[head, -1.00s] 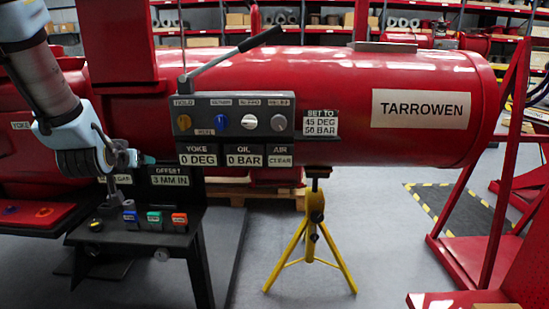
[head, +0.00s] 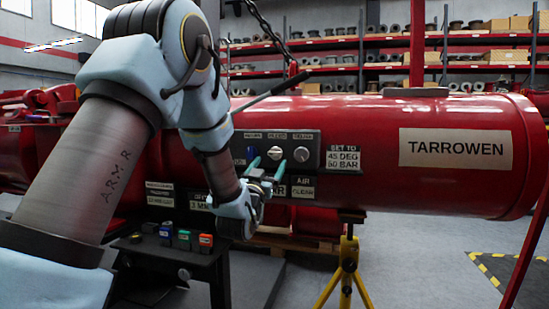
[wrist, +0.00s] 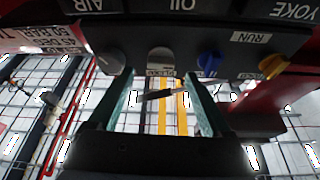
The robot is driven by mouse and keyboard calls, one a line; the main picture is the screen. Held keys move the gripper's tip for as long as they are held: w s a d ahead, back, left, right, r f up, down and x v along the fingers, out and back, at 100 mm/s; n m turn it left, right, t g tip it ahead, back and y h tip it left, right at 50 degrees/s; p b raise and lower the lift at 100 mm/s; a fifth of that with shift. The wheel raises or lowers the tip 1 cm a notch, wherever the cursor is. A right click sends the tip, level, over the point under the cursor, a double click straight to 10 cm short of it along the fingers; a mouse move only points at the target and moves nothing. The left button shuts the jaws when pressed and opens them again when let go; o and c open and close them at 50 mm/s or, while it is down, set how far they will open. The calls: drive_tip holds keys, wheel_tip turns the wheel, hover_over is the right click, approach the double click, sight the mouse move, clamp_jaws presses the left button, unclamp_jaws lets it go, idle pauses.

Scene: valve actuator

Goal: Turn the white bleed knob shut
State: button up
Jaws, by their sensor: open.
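The white bleed knob (head: 275,153) sits on the grey control panel (head: 318,145), between a blue knob (head: 252,153) and a grey knob (head: 303,154). In the wrist view, which is upside down, the white knob (wrist: 161,58) shows between and beyond the teal fingertips. My gripper (head: 268,167) is open and empty in front of the panel, one finger on each side of the white knob's line. The gripper also shows in the wrist view (wrist: 160,77). I cannot tell how far the tips are from the knob; no contact is visible.
A yellow knob (wrist: 273,66) is on the panel beyond the blue one. A black-handled lever (head: 277,88) slants above the panel. A black stand with coloured blocks (head: 205,243) is below left, and a yellow support (head: 347,260) is below right. My arm hides the panel's left end.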

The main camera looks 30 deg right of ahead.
sight(274, 155)
drive_tip(key=x, duration=0.4)
drive_tip(key=shift+w+d+r, duration=0.2)
drive_tip(key=shift+w+d, duration=0.05)
drive_tip(key=shift+w, duration=0.05)
clamp_jaws()
idle(0.5)
